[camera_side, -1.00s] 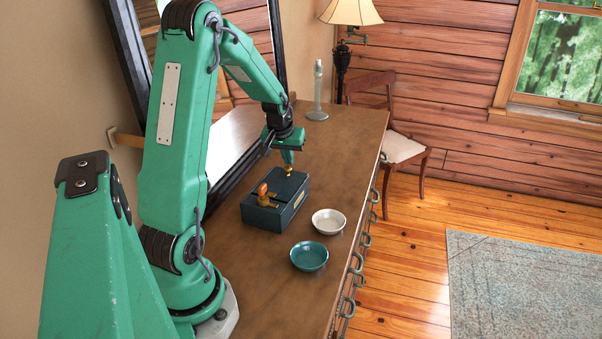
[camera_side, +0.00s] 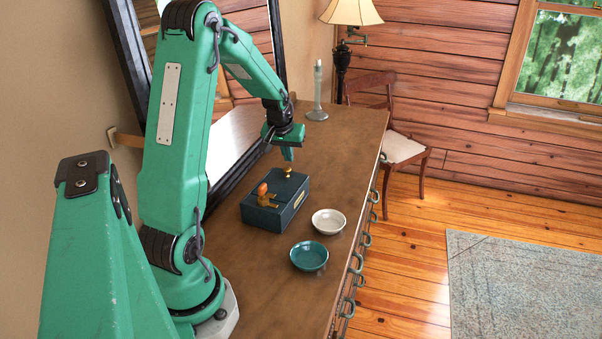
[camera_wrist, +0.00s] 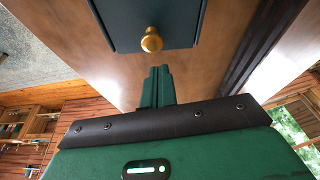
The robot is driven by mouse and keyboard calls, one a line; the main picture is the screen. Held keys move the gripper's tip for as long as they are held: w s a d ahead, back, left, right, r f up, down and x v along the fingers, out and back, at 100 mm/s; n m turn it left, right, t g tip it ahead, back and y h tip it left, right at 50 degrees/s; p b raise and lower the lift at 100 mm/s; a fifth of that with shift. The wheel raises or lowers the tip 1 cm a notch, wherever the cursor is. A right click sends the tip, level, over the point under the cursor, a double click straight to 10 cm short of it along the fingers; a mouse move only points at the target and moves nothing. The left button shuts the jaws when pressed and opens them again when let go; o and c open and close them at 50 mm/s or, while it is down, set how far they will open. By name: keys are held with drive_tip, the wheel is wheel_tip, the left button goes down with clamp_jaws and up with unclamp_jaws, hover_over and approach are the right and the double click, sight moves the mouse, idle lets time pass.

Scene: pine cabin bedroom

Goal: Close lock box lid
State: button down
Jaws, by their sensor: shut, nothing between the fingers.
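The dark blue lock box (camera_side: 285,213) stands on the wooden dresser top. Its lid (camera_side: 272,183) looks flat across the top in the side view; I cannot tell whether any thin gap is left. A round brass knob (camera_side: 288,172) is on the lid's far part, and it also shows in the wrist view (camera_wrist: 151,41). An orange-tipped brass piece (camera_side: 264,194) stands at the box's near side. My gripper (camera_side: 288,158) is shut and empty. Its fingertips are just above and beyond the knob, apart from it. The wrist view shows the closed fingers (camera_wrist: 160,72) below the knob.
A white bowl (camera_side: 328,221) and a teal bowl (camera_side: 309,257) sit to the right and front of the box. A clear glass stand (camera_side: 317,95) is at the dresser's far end. A black-framed mirror (camera_side: 238,145) leans along the left. The dresser top behind the box is clear.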

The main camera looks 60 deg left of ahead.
drive_tip(key=shift+w+a+r, duration=0.15)
drive_tip(key=shift+w+a, duration=0.15)
drive_tip(key=shift+a, duration=0.05)
drive_tip(key=w+v, duration=0.1)
drive_tip(key=v, duration=0.9)
drive_tip(key=shift+a+r, duration=0.15)
drive_tip(key=shift+r, duration=0.2)
